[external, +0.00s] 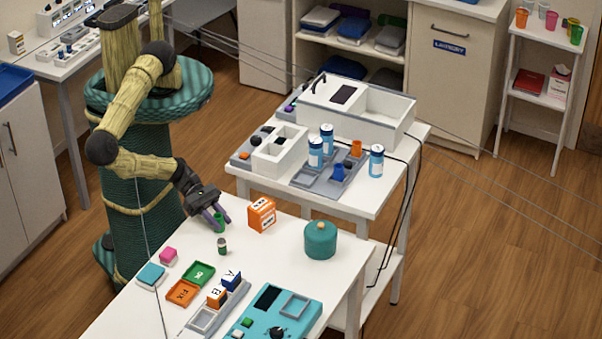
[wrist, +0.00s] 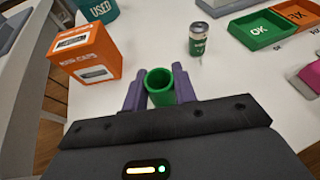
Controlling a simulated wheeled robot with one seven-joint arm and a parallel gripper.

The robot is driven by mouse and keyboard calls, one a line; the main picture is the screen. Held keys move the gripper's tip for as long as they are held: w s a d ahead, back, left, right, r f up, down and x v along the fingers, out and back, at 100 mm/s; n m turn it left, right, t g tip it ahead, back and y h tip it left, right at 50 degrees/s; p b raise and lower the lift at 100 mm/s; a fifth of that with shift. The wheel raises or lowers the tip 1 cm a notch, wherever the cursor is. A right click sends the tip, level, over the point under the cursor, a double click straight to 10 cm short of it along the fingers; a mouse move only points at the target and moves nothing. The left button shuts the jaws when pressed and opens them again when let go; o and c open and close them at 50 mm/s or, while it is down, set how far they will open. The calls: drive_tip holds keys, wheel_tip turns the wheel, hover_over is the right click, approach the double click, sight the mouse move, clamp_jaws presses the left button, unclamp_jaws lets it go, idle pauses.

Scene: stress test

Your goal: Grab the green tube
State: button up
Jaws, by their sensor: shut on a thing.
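The green tube (wrist: 160,88) is a hollow, open-topped cylinder. It sits between the two purple fingers of my gripper (wrist: 158,92), which are shut on it from both sides. In the external view my gripper (external: 220,219) is over the near table's back left part, with the green tube (external: 219,220) between its fingers. The tube's lower part is hard to see, so I cannot tell whether it touches the table.
An orange box (external: 262,214) stands close beside my gripper. A small green-labelled can (external: 222,245) stands just in front. A teal pot (external: 320,240) is to the right. Green OK (external: 198,274) and orange FIX (external: 182,292) trays lie nearer the front.

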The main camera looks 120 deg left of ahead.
wheel_tip(320, 180, up, 10)
drive_tip(key=p, duration=0.1)
idle(0.5)
